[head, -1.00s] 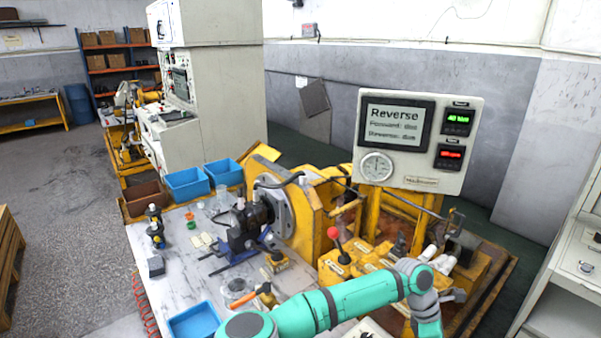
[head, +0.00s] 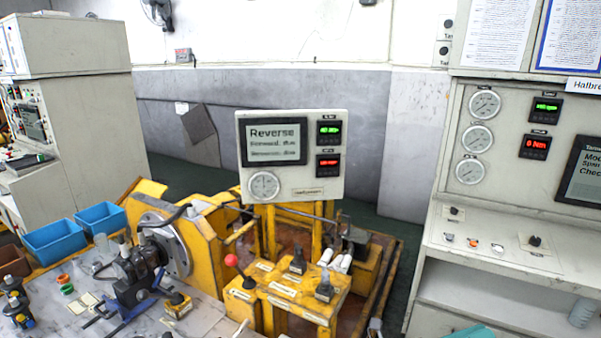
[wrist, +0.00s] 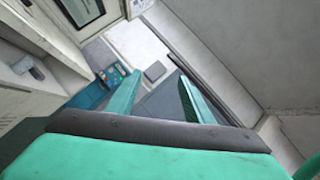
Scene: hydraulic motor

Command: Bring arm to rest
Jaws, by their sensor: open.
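My gripper (wrist: 160,80) shows in the wrist view, with two teal fingers apart and nothing between them. It hangs in free space near pale cabinet-like surfaces. In the head view only a small teal piece of my arm (head: 472,332) shows at the bottom edge, in front of the white console; the gripper itself is out of that view.
The motor test bench (head: 180,240) with its red-knobbed lever (head: 231,260) stands left of centre. A display panel (head: 291,155) stands above it, reading "Reverse". A white console (head: 500,215) with gauges fills the right. Blue bins (head: 55,240) sit at left.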

